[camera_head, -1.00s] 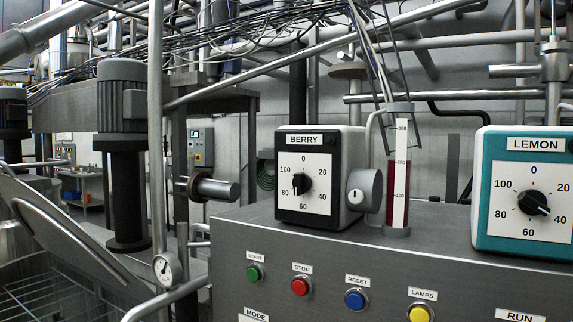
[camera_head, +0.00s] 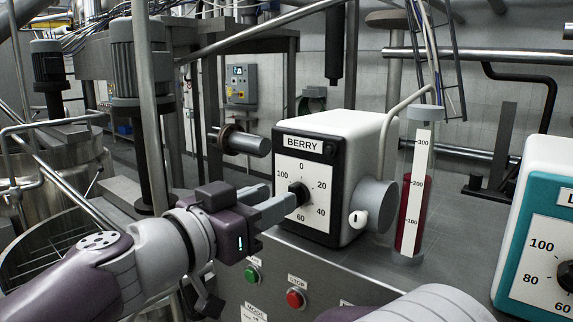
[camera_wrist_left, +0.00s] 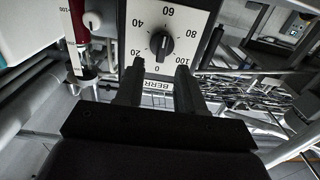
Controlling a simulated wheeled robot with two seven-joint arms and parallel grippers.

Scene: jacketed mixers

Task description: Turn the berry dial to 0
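The berry dial is a black knob (camera_head: 298,194) on a white scale plate marked 0 to 100, on the front of the BERRY box (camera_head: 345,135). Its 0 is at the top of the plate. My left gripper (camera_head: 280,200) is in front of the plate, its fingers reaching toward the knob and partly covering the scale's left side. In the left wrist view the scale appears upside down, and the knob (camera_wrist_left: 161,45) lies just beyond the two spread fingertips (camera_wrist_left: 160,72). The fingers look open and empty. I cannot make out the exact setting. My right gripper is out of view.
A clear tube with red liquid (camera_head: 413,200) stands right of the box, beside a grey cylinder with a white knob (camera_head: 358,218). The teal LEMON box (camera_head: 545,250) is at the right. Green (camera_head: 252,274) and red (camera_head: 295,298) buttons lie below. A horizontal metal cylinder (camera_head: 245,143) juts out behind my gripper.

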